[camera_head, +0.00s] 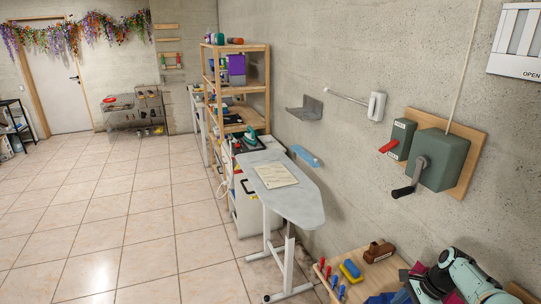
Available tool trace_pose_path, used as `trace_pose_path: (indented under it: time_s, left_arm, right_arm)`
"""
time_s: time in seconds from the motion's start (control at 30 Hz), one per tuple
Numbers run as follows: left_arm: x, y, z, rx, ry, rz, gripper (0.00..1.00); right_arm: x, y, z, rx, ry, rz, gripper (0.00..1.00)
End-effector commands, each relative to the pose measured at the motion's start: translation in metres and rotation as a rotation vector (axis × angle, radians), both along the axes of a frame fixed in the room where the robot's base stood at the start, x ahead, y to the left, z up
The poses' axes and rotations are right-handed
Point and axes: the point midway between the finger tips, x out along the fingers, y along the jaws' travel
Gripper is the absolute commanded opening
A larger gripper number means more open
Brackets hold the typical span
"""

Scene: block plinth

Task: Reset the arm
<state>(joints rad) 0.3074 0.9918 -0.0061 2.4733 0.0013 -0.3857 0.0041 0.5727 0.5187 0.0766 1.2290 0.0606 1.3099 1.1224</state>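Neither of my grippers shows in the head view. A pale green and white jointed part, which looks like an arm link, comes in at the bottom right corner over the wooden bench (375,272). No gripper fingers can be made out on it, and its lower end is cut off by the frame. No part of a left arm is in view.
An ironing board (290,200) with a paper sheet (270,174) stands beside the wall. Blue and yellow blocks (351,269) and a brown object (378,251) lie on the bench. A green crank box (443,160) juts from the wall. The tiled floor at left is clear.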

Motion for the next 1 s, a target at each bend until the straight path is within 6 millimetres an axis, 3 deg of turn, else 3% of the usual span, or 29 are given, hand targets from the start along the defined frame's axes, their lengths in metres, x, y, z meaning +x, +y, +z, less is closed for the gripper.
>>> trace_pose_path:
  time_s: [0.07, 0.1, 0.23, 0.37, 0.47, 0.6, 0.7, 0.8, 0.9, 1.0]
  left_arm:
    - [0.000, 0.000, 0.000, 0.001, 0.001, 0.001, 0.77]
    - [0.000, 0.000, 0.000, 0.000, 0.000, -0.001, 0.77]
    - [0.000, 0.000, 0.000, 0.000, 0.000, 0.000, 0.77]
    - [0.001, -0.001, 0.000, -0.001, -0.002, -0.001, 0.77]
    - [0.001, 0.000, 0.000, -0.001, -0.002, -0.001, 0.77]
    - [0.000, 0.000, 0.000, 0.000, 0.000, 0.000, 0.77]
    - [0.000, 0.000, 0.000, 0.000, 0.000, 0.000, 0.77]
    - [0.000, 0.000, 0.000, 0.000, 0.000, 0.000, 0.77]
    - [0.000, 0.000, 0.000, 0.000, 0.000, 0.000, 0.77]
    - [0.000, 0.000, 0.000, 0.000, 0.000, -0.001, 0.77]
  right_arm:
    - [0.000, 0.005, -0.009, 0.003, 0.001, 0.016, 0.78]
    - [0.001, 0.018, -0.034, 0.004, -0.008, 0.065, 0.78]
    - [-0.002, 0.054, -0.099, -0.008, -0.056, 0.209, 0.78]
    - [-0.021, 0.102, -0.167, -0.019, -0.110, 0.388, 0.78]
    - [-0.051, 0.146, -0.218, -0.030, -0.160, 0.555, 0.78]
    - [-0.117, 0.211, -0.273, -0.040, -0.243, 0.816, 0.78]
    - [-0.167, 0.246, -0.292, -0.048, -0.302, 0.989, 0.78]
    - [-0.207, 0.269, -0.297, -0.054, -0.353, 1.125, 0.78]
    - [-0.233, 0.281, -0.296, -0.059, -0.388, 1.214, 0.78]
    - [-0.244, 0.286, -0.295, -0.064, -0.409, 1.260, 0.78]
